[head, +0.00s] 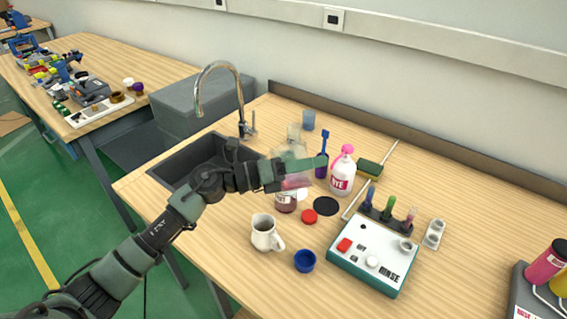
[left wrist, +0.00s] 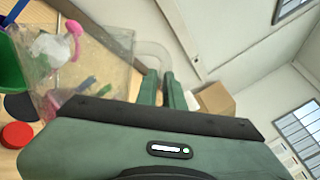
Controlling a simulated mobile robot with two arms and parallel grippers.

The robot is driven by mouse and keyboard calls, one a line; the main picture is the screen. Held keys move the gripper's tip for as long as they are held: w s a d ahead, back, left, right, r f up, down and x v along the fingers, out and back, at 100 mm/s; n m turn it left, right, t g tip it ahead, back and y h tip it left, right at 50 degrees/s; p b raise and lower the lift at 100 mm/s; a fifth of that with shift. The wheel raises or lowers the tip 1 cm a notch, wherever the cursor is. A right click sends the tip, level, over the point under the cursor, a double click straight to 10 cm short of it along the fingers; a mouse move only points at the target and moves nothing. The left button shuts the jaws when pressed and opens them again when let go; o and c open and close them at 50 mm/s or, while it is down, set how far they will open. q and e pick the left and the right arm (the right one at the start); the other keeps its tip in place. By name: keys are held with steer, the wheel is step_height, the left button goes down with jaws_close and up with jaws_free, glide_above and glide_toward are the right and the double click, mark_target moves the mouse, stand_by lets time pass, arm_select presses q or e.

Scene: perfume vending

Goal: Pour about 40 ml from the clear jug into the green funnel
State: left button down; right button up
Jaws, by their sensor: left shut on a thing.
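In the left wrist view my fingers (left wrist: 164,88) close on the handle, and the jug's transparent wall (left wrist: 118,45) shows to the left. The green funnel (left wrist: 10,68) shows at the left edge of that view, partly cut off. In the head view I cannot make it out behind my gripper. A labelled jar (head: 286,201) stands below my gripper, its top hidden. The jug's tilt and liquid level are unclear. My right gripper is not in view.
A white bottle with a pink top (head: 342,174), a blue brush (head: 322,150) and a black disc (head: 326,206) stand or lie nearby. A red cap (head: 309,216), white mug (head: 266,233), blue cap (head: 305,261) and teal-sided machine (head: 373,258) are in front. The sink (head: 185,160) is left.

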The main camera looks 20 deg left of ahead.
arm_select(q)
steer(key=shift+s+d+f+m+b, duration=0.15)
steer(key=shift+f+m+b, duration=0.25)
steer(key=shift+b, duration=0.35)
steer(key=s+d+f+m+b, duration=0.3)
steer(key=s+f+m+b, duration=0.2)
steer(key=f+m+b, duration=0.3)
steer(key=shift+f+m+y+b, duration=0.3)
steer(key=shift+f+b, duration=1.6)
steer(key=shift+b, duration=1.5)
steer(key=shift+r, duration=0.1)
